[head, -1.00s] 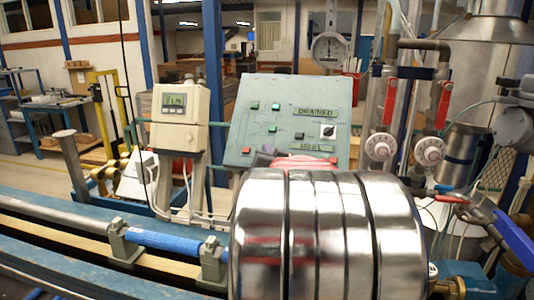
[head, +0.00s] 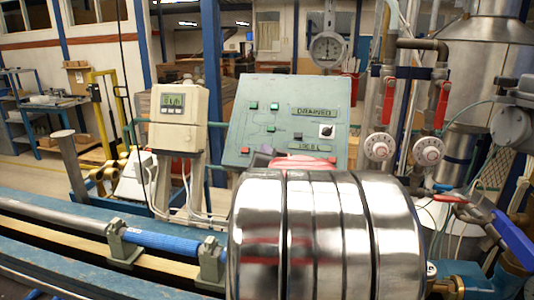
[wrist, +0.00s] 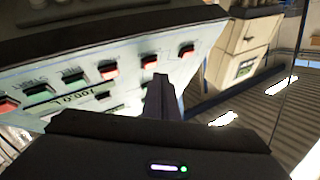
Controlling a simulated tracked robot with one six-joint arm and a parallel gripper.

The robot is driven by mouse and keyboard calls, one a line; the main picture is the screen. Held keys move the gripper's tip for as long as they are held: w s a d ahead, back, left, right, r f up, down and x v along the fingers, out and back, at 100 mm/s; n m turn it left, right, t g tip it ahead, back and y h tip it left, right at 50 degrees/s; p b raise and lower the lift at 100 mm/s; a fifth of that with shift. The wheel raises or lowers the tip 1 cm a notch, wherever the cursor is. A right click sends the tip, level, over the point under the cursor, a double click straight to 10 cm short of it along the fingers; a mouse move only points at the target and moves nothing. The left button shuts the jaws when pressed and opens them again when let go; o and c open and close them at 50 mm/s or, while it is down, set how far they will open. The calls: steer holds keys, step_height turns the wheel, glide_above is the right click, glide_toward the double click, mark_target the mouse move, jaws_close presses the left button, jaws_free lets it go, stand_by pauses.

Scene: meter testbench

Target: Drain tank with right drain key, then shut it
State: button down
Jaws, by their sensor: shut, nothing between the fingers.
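The grey-green control panel (head: 250,115) stands upright behind my arm in the head view. It bears a "DRAINED" label (head: 314,112), a small readout below it that looks like 100.0 L (head: 310,146), a dark knob on a white plate (head: 327,131) and several green and red keys. Which key is the right drain key I cannot tell. My arm hides the gripper in the head view.
A cream meter box (head: 180,118) stands left of the panel. Right of it are pipes with red-handled valves (head: 388,101), white dials (head: 379,147) and a blue lever (head: 514,240). A rail with a blue tube (head: 160,241) runs along the left front.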

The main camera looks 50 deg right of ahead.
steer(key=shift+w+d+f, duration=0.25)
steer(key=shift+d+f, duration=0.25)
steer(key=shift+d, duration=0.05)
stand_by(1.8)
steer(key=shift+a, duration=0.1)
steer(key=shift+s+a+r, duration=0.25)
steer(key=shift+a+r, duration=0.2)
steer(key=shift+r, duration=0.05)
steer(key=shift+r, duration=0.1)
stand_by(0.4)
steer(key=shift+s+a+r, duration=0.4)
steer(key=shift+a+r, duration=0.4)
steer(key=shift+a, duration=0.1)
steer(key=shift+s+a+r, duration=0.35)
steer(key=shift+a+r, duration=0.45)
steer(key=shift+a, duration=0.05)
